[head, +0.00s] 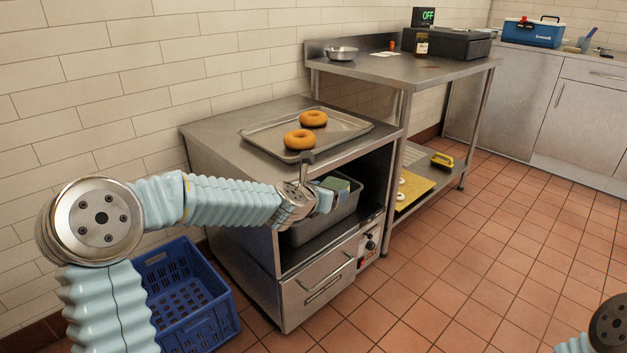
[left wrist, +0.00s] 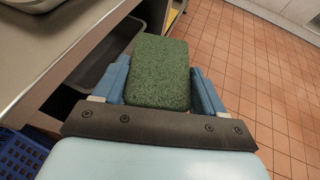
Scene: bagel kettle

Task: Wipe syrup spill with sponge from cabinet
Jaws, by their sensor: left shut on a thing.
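My left gripper (head: 330,190) is shut on a green sponge (head: 337,184), just in front of the cabinet's open bay. In the left wrist view the sponge (left wrist: 160,72) sits between the two blue fingers. The steel cabinet (head: 230,152) has a grey tub (head: 312,228) inside its open bay, behind my gripper. A small brownish patch (head: 430,67), possibly the syrup spill, lies on the higher steel table (head: 380,68), near a dark jar with a label (head: 421,45). Part of my right arm shows at the bottom right; its gripper is out of view.
A tray (head: 262,139) with two bagels (head: 300,140) lies on the cabinet top. A bowl (head: 342,54) and a black appliance (head: 455,43) stand on the higher table. A blue crate (head: 180,290) is on the floor. The tiled floor at right is clear.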

